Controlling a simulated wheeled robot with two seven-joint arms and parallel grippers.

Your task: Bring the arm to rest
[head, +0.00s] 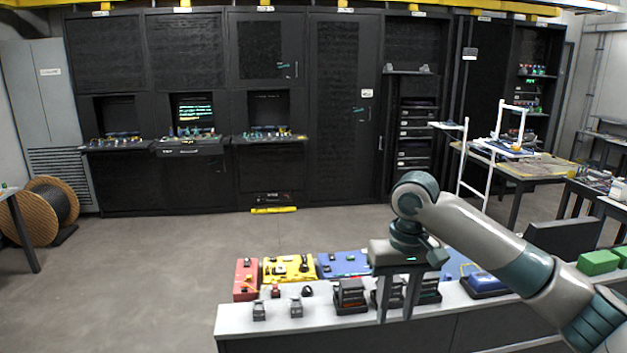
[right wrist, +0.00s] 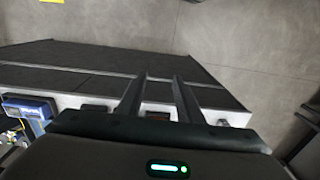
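My right arm comes in from the right in the head view. Its gripper (head: 395,318) hangs with two fingers pointing down over the grey-white bench (head: 285,325). The fingers stand apart with nothing seen held between them. The right wrist view also shows the two dark fingers (right wrist: 158,82) apart, with the bench edge behind them. Dark box-shaped devices (head: 350,296) stand on the bench beside and behind the fingers; whether the fingers touch any is hard to tell. My left arm and gripper are not in view.
Red (head: 246,280), yellow (head: 290,269) and blue (head: 343,264) trays lie along the bench's far side. Small grey clamps (head: 296,307) stand at its left front. Green blocks (head: 598,262) lie at the right. The floor (head: 150,280) left of the bench is open.

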